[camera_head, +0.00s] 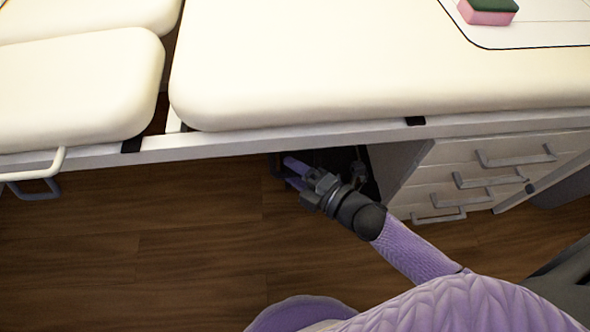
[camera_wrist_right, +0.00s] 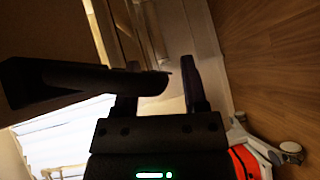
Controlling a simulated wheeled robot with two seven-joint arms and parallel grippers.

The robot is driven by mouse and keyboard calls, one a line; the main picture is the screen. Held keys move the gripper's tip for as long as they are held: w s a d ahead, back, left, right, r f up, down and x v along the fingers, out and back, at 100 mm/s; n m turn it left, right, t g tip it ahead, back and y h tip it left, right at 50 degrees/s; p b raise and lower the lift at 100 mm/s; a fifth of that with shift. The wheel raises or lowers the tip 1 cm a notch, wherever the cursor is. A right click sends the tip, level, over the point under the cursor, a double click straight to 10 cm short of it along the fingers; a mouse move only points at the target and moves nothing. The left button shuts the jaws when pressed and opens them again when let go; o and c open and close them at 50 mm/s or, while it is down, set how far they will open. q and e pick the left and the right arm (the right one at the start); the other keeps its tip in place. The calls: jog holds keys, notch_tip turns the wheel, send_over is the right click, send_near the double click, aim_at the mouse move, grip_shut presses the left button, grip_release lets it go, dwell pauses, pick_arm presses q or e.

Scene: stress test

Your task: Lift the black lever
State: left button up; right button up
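A long black bar, which looks like the black lever (camera_wrist_right: 60,82), comes in from the left in the right wrist view. Its right end lies across or just in front of the left finger, near the gap between the fingers. My right gripper (camera_head: 292,173) reaches under the front edge of the table in the head view, its two fingertips apart. It also shows in the wrist view (camera_wrist_right: 175,85), open, with no clear grip on the bar. In the head view the lever is hard to pick out among dark parts under the table. My left gripper is out of view.
The cream padded table (camera_head: 330,75) overhangs my right gripper. A white drawer unit (camera_head: 435,185) with grey handles stands to the right. A pink and green sponge (camera_head: 488,12) lies on top. A bent handle (camera_head: 40,188) sticks out at left. The wooden floor (camera_head: 150,245) is clear.

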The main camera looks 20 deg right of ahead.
grip_shut()
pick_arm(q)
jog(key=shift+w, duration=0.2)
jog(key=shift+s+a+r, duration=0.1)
